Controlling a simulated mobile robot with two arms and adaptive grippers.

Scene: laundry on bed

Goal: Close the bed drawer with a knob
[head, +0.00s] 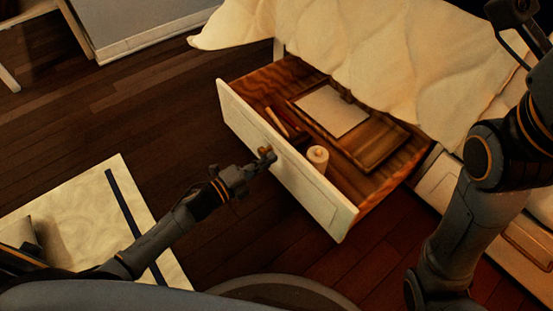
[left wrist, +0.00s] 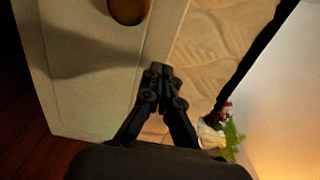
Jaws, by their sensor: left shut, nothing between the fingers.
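The bed drawer (head: 285,160) is pulled out from under the bed, its white front facing my left arm. Its brown round knob (head: 266,153) is on the front panel, and it also shows at the top of the left wrist view (left wrist: 129,8). My left gripper (head: 262,164) is shut and empty, right by the knob and close to the drawer front. In the left wrist view the closed fingertips (left wrist: 160,70) lie over the panel's edge, below and right of the knob. Contact cannot be told. My right arm shows at the right of the head view; its gripper is not seen.
Inside the drawer are a clipboard-like board with paper (head: 333,110), a pale candle-like cylinder (head: 318,158) and small dark items. A cream bedspread (head: 350,45) hangs above the drawer. A second drawer front (head: 443,188) is at right.

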